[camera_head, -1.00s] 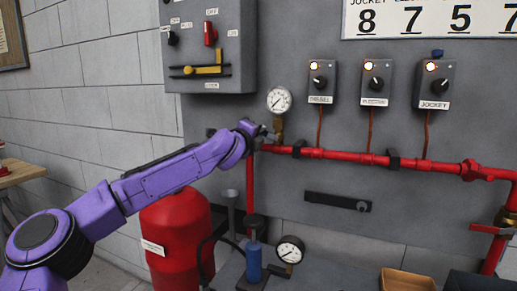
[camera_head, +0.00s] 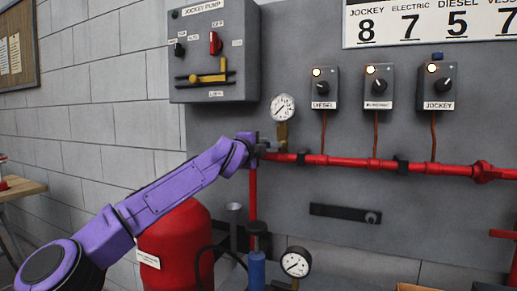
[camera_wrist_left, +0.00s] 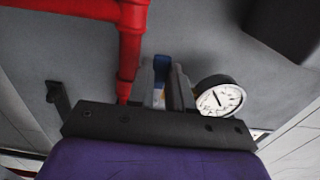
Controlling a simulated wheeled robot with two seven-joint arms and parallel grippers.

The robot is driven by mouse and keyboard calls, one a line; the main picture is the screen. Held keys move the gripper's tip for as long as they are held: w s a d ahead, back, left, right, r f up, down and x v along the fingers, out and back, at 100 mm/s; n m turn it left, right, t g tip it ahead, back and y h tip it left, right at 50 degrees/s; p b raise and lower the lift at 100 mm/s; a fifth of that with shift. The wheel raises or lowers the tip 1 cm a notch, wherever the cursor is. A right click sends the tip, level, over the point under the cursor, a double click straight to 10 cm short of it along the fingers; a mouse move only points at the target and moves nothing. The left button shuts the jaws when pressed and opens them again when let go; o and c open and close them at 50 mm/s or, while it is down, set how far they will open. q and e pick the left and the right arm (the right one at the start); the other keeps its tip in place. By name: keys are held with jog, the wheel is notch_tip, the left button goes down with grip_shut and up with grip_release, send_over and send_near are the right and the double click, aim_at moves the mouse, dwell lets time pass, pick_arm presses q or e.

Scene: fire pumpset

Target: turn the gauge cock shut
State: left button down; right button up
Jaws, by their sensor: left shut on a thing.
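The round white pressure gauge (camera_head: 283,108) stands above the left end of the red pipe. The brass gauge cock (camera_head: 282,132) is just under it. My left gripper (camera_head: 264,147) is at the cock, left of and below the gauge, on the pipe's end. In the left wrist view, the dark fingers (camera_wrist_left: 174,88) are shut on a small part with blue (camera_wrist_left: 161,66) and yellowish colour, which I take for the cock's handle. The gauge (camera_wrist_left: 219,97) is beside the fingers there. The fingers hide most of the handle, so its angle cannot be told. My right gripper is out of view.
The red pipe (camera_head: 350,161) runs right along the grey panel. Three switch boxes, including the one marked jockey (camera_head: 437,86), are above it. A control box (camera_head: 214,50) is at upper left. A red tank (camera_head: 178,248) and a lower gauge (camera_head: 295,262) are below.

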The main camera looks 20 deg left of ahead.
pick_arm(q)
jog(key=c, duration=1)
grip_release()
jog(key=s+b, duration=0.2)
jog(key=s, duration=0.3)
jog(key=s+b, duration=0.1)
jog(key=s, duration=0.4)
jog(key=shift+s+a+b, duration=0.2)
jog(key=shift+s+b, duration=0.05)
jog(key=shift+b, duration=0.15)
